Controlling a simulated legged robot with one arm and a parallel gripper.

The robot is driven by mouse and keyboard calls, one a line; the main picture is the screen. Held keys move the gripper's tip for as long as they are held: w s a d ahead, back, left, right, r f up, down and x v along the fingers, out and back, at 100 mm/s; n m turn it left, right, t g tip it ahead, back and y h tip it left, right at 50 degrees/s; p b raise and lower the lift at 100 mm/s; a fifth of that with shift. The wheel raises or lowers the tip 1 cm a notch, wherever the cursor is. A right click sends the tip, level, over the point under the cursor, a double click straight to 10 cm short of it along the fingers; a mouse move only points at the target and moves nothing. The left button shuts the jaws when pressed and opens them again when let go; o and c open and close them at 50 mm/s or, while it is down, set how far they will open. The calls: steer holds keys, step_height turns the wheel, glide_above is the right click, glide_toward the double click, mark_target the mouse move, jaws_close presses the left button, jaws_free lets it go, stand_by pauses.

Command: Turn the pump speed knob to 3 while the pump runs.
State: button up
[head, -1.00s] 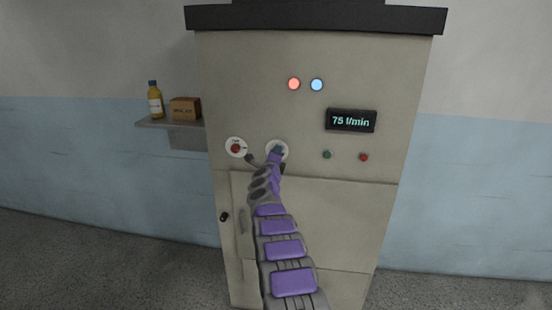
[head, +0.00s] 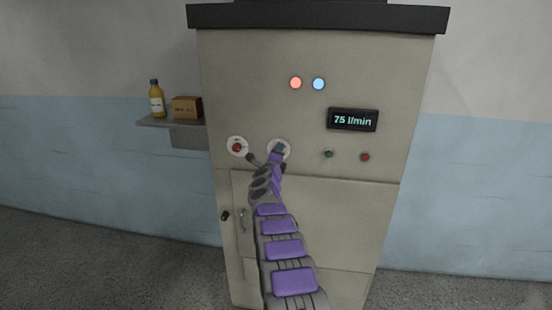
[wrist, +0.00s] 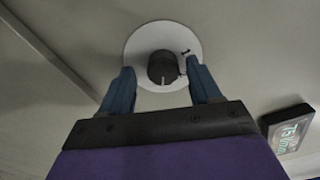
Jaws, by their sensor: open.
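The pump speed knob (wrist: 163,68) is black with a pale pointer line, on a round white dial plate (wrist: 137,45) in the wrist view. The dial's numbers are not readable. My gripper (wrist: 160,88) is open, with one blue finger on each side of the knob's near edge, and I cannot tell whether they touch it. In the head view my gripper (head: 279,149) covers the knob, and part of its white plate (head: 286,146) shows. The display (head: 352,120) reads 75 l/min.
A red knob (head: 237,147) on a white plate sits left of my gripper. Green (head: 328,154) and red (head: 365,157) buttons are to the right. Red (head: 295,83) and blue (head: 318,84) lamps glow above. A shelf (head: 160,122) holds a bottle (head: 157,101) and a box (head: 187,107).

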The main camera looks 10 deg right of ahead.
steer(key=shift+s, duration=0.15)
steer(key=b+v, duration=0.3)
steer(key=v, duration=1.4)
stand_by(0.3)
steer(key=shift+a, duration=0.1)
